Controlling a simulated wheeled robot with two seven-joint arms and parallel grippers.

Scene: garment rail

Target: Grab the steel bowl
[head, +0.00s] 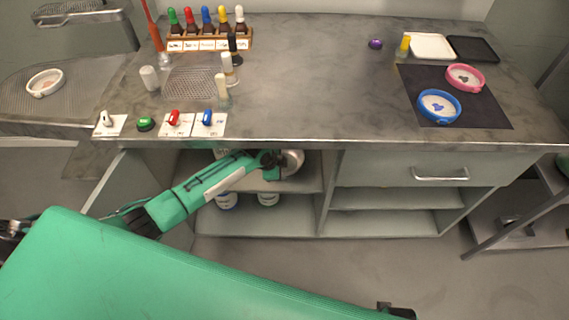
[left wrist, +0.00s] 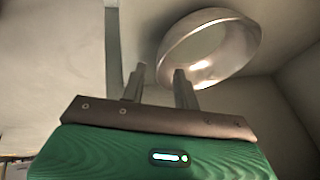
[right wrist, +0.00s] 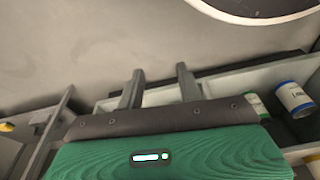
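The steel bowl (head: 292,161) is on the upper shelf inside the open left part of the cabinet, under the counter. It also shows tilted in the left wrist view (left wrist: 242,50), shiny and round. My left gripper (head: 271,163) reaches into that compartment from the left. In the left wrist view its two fingers (left wrist: 159,70) are apart with nothing between them. The right finger overlaps the bowl's near edge in the picture; I cannot tell whether they touch. My right gripper (right wrist: 160,69) is open and empty, away from the bowl.
White containers (head: 268,199) stand on the shelf below; one with a blue rim also shows in the right wrist view (right wrist: 295,99). A divider (head: 327,190) bounds the compartment on the right. The countertop (head: 320,75) overhangs the arm. Colored-cap bottles stand in a wooden rack (head: 210,43).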

